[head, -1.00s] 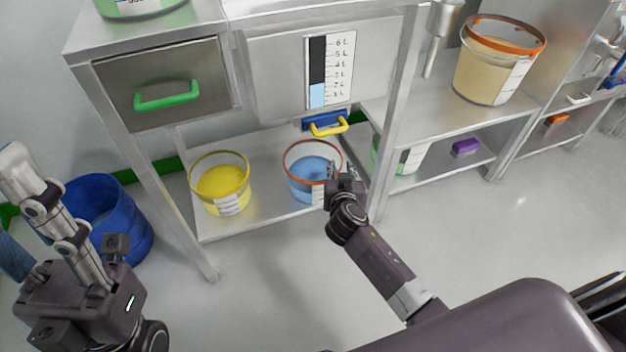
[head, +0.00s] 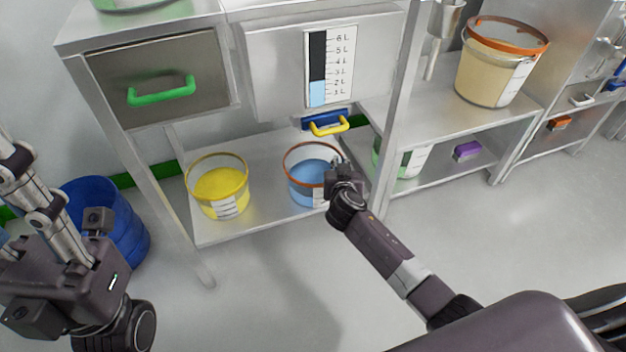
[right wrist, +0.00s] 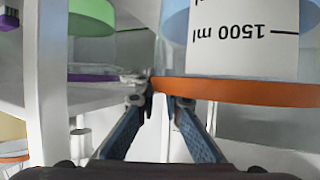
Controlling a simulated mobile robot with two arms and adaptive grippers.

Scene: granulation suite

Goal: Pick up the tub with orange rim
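A clear tub with an orange rim (head: 302,188) and blue contents stands upright on the lower shelf. My right gripper (head: 336,165) is at the right side of its rim. In the right wrist view the orange rim (right wrist: 250,91) and the upside-down "1500 ml" label lie at the right, and the rim's left end reaches the gap between the fingertips (right wrist: 160,98). The fingers stand apart; contact with the rim cannot be told. My left gripper's fingers are not clearly seen; only its arm shows at left. Another orange-rimmed tub (head: 484,78), with beige contents, stands on the right-hand counter.
A yellow tub (head: 207,207) stands left of the blue-filled one. A shelf post (head: 391,130) rises close right of my right gripper, with a green-filled tub (head: 412,160) beyond. A yellow handle (head: 328,127) hangs above. A blue bin (head: 118,225) is at left.

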